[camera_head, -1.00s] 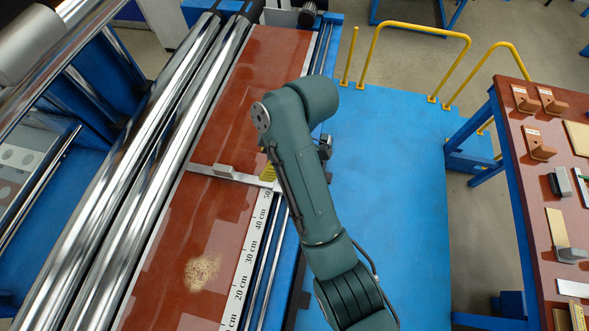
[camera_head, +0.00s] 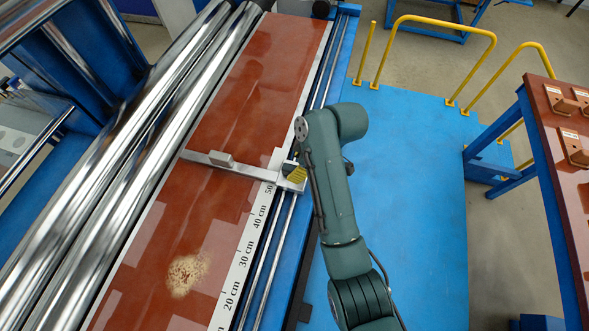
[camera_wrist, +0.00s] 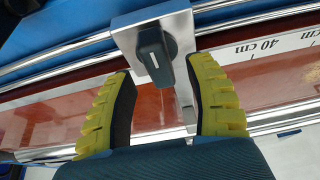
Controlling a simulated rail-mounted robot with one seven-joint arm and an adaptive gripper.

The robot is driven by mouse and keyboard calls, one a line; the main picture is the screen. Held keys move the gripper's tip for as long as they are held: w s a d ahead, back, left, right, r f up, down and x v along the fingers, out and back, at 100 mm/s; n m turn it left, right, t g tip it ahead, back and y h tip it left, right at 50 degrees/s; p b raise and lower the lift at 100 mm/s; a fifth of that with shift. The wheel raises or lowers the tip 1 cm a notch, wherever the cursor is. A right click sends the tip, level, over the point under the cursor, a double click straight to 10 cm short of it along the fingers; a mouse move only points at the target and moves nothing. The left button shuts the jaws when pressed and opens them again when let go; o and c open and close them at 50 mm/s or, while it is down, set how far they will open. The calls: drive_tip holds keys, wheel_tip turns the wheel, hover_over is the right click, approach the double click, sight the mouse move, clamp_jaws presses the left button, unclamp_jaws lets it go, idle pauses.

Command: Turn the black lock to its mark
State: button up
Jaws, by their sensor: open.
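The black lock (camera_wrist: 152,56) is a dark lever with a short white line on its face, mounted on a square metal block (camera_wrist: 186,24) in the wrist view. In the head view the same block (camera_head: 290,184) sits at the right end of the crossbar, beside the 50 cm mark, and the lock itself is not discernible there. My gripper (camera_wrist: 163,74) is open, its two yellow fingers on either side of the lock's lower part. The right finger is near the lever; I cannot tell if it touches. A mark on the block cannot be made out.
The metal crossbar (camera_head: 222,166) lies across the red-brown table (camera_head: 215,215), with a white centimetre scale (camera_head: 247,245) along its right edge. Chrome rollers (camera_head: 125,150) run along the left. Blue platform floor (camera_head: 415,190) and a side table (camera_head: 558,165) are on the right.

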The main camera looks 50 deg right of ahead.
drive_tip(key=shift+x, duration=1.2)
clamp_jaws()
